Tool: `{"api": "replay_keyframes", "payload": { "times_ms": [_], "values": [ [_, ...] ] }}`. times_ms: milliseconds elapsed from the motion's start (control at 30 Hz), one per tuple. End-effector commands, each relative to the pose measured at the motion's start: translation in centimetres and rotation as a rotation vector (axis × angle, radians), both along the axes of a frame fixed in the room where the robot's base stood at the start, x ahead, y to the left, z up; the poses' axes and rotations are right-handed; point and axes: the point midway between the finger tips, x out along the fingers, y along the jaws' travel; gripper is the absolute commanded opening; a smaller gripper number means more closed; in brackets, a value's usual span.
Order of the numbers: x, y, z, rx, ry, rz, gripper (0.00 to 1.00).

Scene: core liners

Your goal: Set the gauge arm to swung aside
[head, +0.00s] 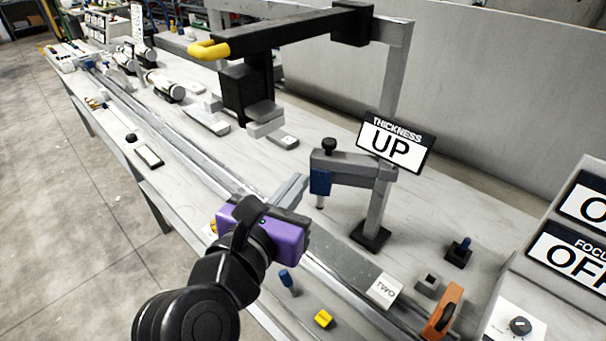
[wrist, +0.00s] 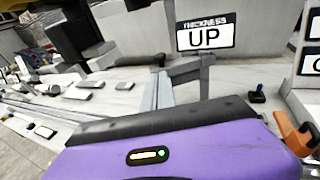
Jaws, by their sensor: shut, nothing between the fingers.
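The gauge arm (head: 345,166) is a grey bar on an upright post. It has a blue block (head: 320,182) and a black knob (head: 329,145) at its left end, with a thin probe hanging below. A sign above it reads THICKNESS UP (head: 395,145). The arm reaches left over the bench, towards the rail. My gripper (head: 296,187) is shut and empty, just left of the blue block; I cannot tell whether they touch. In the wrist view, the gauge arm (wrist: 187,71) shows just right of my fingers (wrist: 157,92), which hide its end.
A boom with a yellow handle (head: 208,50) and a black head (head: 247,90) hangs above and behind my gripper. A long rail runs along the bench. An orange part (head: 443,312), a TWO card (head: 384,289) and a FOCUS OFF panel (head: 575,258) are at the right.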

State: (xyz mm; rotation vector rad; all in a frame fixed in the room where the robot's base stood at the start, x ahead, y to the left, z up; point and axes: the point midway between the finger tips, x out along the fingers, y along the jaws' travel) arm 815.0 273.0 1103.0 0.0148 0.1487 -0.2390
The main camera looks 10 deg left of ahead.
Motion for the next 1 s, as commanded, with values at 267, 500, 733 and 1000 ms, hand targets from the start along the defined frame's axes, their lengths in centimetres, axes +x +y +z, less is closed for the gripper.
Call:
{"api": "replay_keyframes", "payload": {
  "times_ms": [267,500,733,1000],
  "values": [
    [5.2,-1.4,-0.8,0.002,0.001,-0.004,0.00],
    [9.3,-2.4,-1.4,0.003,0.000,-0.003,0.00],
    [11.5,-2.9,-1.8,0.003,-0.001,-0.001,0.00],
    [11.9,-3.0,-1.8,0.004,-0.001,-0.002,0.00]
  ]
}}
